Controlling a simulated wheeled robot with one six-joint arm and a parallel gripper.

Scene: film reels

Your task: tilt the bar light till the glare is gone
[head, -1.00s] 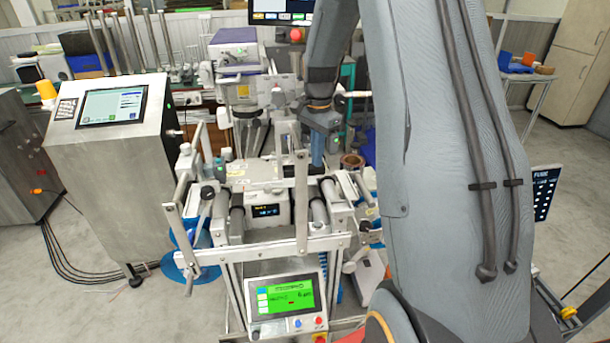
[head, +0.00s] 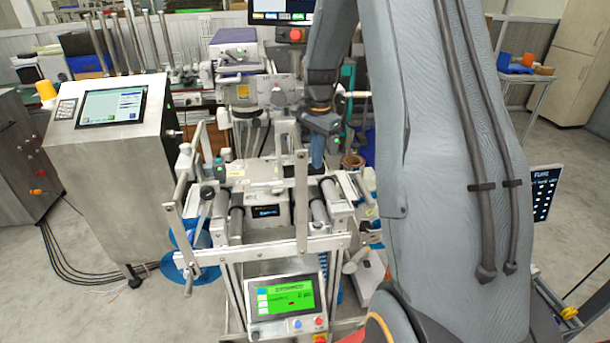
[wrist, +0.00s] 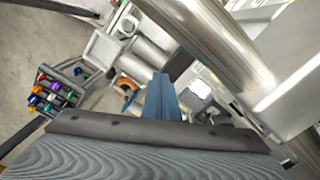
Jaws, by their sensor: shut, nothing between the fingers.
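My gripper (head: 318,162) is shut and empty, pointing down over the right rear part of the film reel machine (head: 328,243). Its closed blue-grey fingers (wrist: 162,95) fill the lower middle of the wrist view. I cannot surely pick out the bar light or any glare in either view. A long shiny metal cylinder (wrist: 215,48) crosses the wrist view just beyond the fingers; I cannot tell whether it is a roller or part of the light. A bright white patch (wrist: 200,89) shows right of the fingertips. No contact is visible.
A green-lit panel (head: 284,295) is at the machine's front. A steel cabinet with a screen (head: 113,106) stands to the left. Upright metal arms (head: 302,200) rise from the front rail. A rack of coloured items (wrist: 50,95) is at left in the wrist view.

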